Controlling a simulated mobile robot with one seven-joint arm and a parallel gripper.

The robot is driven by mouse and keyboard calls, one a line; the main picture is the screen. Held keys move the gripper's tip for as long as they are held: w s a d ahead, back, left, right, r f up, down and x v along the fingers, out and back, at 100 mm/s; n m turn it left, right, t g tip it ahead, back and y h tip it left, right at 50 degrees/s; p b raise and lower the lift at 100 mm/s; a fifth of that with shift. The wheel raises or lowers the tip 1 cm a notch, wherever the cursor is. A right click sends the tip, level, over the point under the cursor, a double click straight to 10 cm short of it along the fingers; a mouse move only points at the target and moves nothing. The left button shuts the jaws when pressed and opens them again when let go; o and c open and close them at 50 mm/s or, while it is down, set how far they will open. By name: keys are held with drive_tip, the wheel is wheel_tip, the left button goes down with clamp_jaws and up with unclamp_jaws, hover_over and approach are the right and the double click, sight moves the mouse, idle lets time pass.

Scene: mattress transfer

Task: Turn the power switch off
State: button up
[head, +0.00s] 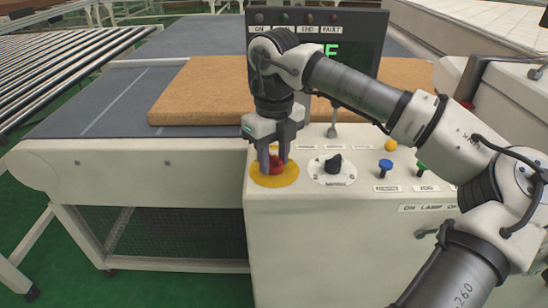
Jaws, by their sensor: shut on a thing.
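My gripper (275,165) points down at the left end of the control console (310,215). Its fingers are shut on a red button (276,167), which sits on a round yellow plate (274,180); the fingers partly hide the button. A black rotary knob (334,162) on a white dial stands just right of the gripper, apart from it. On the console's front face is a label (429,208) reading "ON LAMP OF", partly cut off by my arm, with a small lever (426,233) below it. I cannot tell which control is the power switch.
A metal lever (333,122) rises behind the knob. A dark display panel (370,25) stands at the back. A brown mattress (195,90) lies on the conveyor (75,125).

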sight(274, 157)
drive_tip(key=shift+n, duration=0.5)
drive_tip(key=o, duration=1)
wheel_tip(274, 157, up, 14)
drive_tip(key=shift+f, duration=0.1)
idle(0.4)
